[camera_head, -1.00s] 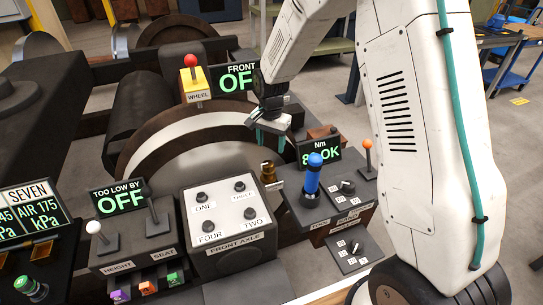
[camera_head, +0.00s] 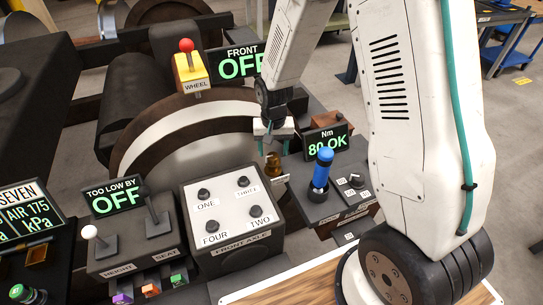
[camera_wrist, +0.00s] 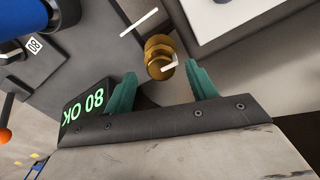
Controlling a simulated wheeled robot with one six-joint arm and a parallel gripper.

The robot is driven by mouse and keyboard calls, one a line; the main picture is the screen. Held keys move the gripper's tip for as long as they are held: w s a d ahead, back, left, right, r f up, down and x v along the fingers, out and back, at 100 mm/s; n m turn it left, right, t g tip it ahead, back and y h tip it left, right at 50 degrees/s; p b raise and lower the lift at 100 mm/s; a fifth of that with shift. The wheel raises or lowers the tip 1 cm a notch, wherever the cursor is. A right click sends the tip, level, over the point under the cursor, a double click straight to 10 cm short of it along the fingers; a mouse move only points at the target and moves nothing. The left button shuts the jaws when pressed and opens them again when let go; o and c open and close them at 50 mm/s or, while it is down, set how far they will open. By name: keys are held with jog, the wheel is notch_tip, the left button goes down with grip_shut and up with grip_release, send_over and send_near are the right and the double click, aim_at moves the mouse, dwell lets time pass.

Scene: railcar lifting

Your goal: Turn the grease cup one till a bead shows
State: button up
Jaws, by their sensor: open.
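A small brass cup (camera_head: 273,166) stands upright beside the right edge of the front axle box; I take it for a grease cup, but its label is not readable. In the wrist view the brass cup (camera_wrist: 159,58) lies just beyond the fingertips, roughly centred between them, with a pale mark across it. My gripper (camera_head: 273,143) is above the cup, its teal fingers spread and empty. It also shows in the wrist view (camera_wrist: 157,76), apart from the cup. No bead can be made out.
The front axle box (camera_head: 232,215) with knobs ONE to FOUR is left of the cup. A blue-handled tool (camera_head: 322,170) stands close on the right. The Nm display (camera_head: 328,143) reads 80 OK. A yellow wheel block (camera_head: 190,72) with a red knob is behind.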

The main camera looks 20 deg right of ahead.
aim_at(273, 156)
jog(key=shift+f, duration=1.85)
jog(key=c, duration=1)
jog(key=shift+a, duration=0.15)
